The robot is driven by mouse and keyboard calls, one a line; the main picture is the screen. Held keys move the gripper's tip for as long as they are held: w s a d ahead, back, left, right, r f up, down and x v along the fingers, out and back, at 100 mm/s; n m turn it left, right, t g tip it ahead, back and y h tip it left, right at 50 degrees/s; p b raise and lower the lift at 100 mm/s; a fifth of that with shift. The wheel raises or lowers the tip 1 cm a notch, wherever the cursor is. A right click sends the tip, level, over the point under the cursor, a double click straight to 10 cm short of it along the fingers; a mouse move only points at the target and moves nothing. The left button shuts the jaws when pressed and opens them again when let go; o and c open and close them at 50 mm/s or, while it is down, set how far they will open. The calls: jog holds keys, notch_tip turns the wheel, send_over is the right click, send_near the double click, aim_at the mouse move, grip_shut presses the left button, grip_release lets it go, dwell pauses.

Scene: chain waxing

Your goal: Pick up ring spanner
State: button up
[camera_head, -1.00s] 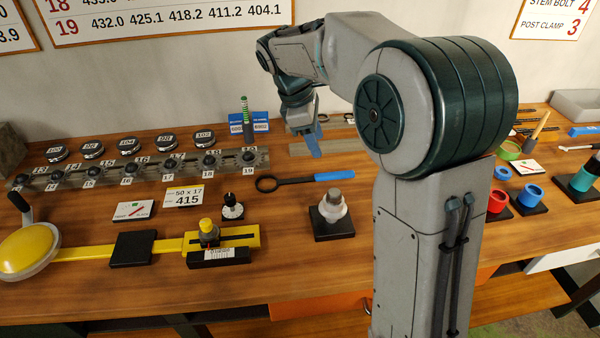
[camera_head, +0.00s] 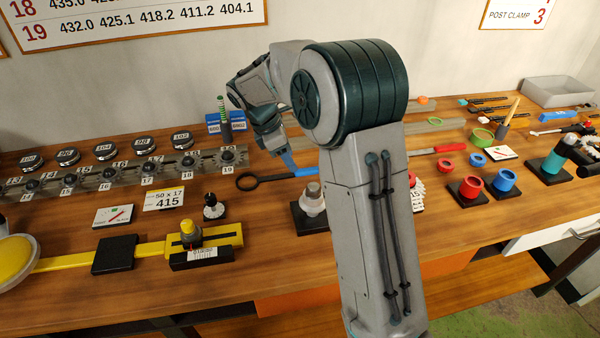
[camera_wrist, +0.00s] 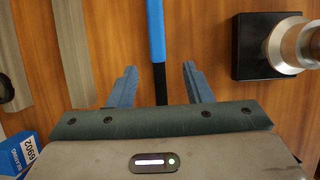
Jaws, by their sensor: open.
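The ring spanner (camera_head: 266,179) lies flat on the wooden bench, with a black ring at its left end and a blue grip on its handle. Part of its right side is hidden behind my arm in the head view. In the wrist view, its blue grip (camera_wrist: 155,30) and black shank (camera_wrist: 161,82) run between my two blue fingers. My gripper (camera_wrist: 158,85) is open, with one finger on each side of the shank and a gap to both. In the head view, my gripper (camera_head: 289,162) is just above the spanner. I cannot tell its exact height.
A metal post on a black base (camera_head: 309,214) stands close in front of the spanner. The rail of numbered sprockets (camera_head: 105,178) is to the left, and a blue bearing box (camera_head: 232,122) stands behind. Red cups and blue cups (camera_head: 505,181) are on the right.

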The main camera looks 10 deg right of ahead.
aim_at(285, 175)
jog(key=x, duration=0.4)
jog(key=shift+w+d+f, duration=0.1)
jog(key=shift+w+f, duration=0.05)
jog(key=shift+f, duration=0.15)
grip_shut()
